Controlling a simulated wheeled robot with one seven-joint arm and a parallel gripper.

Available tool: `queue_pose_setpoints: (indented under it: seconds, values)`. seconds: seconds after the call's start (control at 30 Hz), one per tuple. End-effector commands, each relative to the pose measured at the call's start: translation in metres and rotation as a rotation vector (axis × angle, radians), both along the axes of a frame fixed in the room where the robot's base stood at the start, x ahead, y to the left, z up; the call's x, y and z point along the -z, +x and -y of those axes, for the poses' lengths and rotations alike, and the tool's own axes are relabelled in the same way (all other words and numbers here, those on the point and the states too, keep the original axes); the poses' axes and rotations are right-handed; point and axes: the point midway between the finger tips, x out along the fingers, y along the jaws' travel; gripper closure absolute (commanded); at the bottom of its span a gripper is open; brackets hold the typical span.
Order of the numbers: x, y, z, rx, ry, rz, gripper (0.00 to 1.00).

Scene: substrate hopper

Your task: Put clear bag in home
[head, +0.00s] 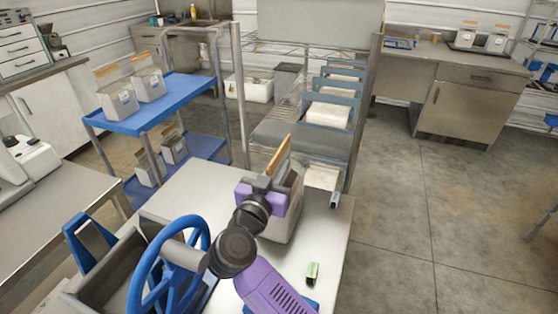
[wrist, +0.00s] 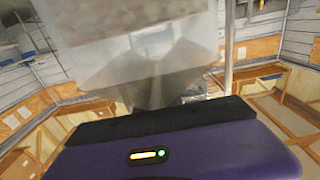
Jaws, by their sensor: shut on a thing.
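The clear bag (head: 287,215) is pale and boxy, with a tan strip along its top. It is at my gripper (head: 264,185), over the far right part of the near white table (head: 195,190). My gripper is shut on the bag near its top. I cannot tell whether the bag's base touches the table. In the wrist view the clear bag (wrist: 140,60) fills the upper middle, blurred, with a pale label. My gripper's fingertips are hidden there. No place marked as home can be made out.
A blue cart (head: 170,103) at left carries similar bags. A wire rack with blue-framed slots (head: 335,92) stands beyond the table. A blue handwheel (head: 150,262) is near my arm. A small green block (head: 312,272) lies on the table. The floor at right is clear.

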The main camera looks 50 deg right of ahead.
Motion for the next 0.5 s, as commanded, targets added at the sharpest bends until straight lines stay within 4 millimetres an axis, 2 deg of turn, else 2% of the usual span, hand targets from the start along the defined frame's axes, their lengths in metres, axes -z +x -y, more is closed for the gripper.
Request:
queue_pose_setpoints:
  seconds: [0.37,0.4,0.5]
  values:
    - [-0.0027,0.0003,0.0000,0.000,-0.006,0.005,1.00]
    - [0.0019,0.0000,0.0000,0.000,-0.001,0.000,0.85]
    - [0.0020,0.0000,0.0000,0.000,-0.001,0.001,0.67]
